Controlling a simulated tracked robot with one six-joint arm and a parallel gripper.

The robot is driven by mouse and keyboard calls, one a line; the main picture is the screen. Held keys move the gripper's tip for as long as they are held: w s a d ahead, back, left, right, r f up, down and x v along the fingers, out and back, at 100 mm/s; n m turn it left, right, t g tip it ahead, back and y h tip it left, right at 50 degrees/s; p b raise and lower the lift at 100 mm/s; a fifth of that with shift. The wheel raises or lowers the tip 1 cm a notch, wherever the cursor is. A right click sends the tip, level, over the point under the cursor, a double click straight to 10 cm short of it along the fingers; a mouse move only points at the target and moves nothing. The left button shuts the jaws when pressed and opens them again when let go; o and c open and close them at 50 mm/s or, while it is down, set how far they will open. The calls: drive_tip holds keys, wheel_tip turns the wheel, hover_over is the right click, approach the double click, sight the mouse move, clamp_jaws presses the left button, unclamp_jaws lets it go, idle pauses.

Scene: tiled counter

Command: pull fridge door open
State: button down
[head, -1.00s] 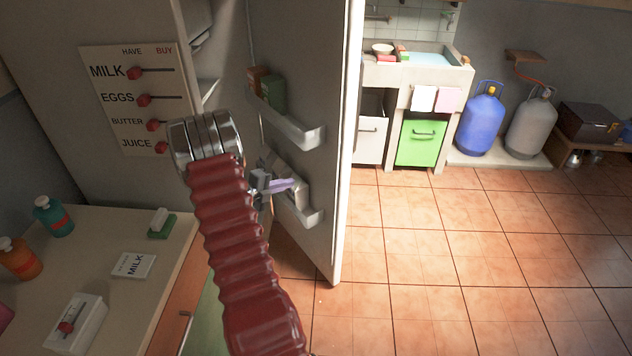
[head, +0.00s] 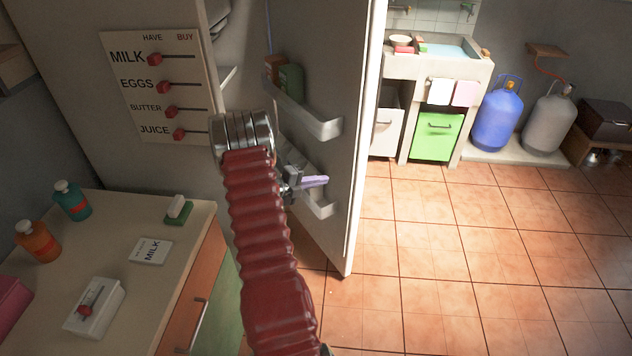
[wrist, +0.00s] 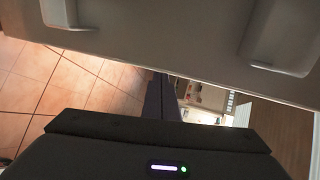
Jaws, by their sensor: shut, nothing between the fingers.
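The fridge door (head: 345,80) stands swung open in the head view, with its inner side and two bins showing to the left of its bright edge. The fridge interior is partly visible behind my arm. My gripper (head: 314,181) is shut and empty at the inner side of the door, by the lower bin (head: 322,208). In the wrist view, the door's inner face (wrist: 190,35) crosses the top, and my dark fingers (wrist: 160,95) end close to its lower edge. I cannot tell if they touch it. The door handle is not visible.
A counter (head: 120,270) with bottles and a milk card is at left. A grocery board (head: 158,90) hangs above it. The tiled floor (head: 480,260) right of the door is clear. A sink unit (head: 450,68) and gas cylinders (head: 497,118) stand at the back.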

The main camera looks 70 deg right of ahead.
approach(351, 172)
drive_tip(key=x, duration=0.4)
drive_tip(key=shift+s+d+f, duration=0.15)
drive_tip(key=shift+s+f, duration=0.1)
drive_tip(key=shift+f, duration=0.1)
drive_tip(key=shift+s+d, duration=0.4)
drive_tip(key=shift+d, duration=0.2)
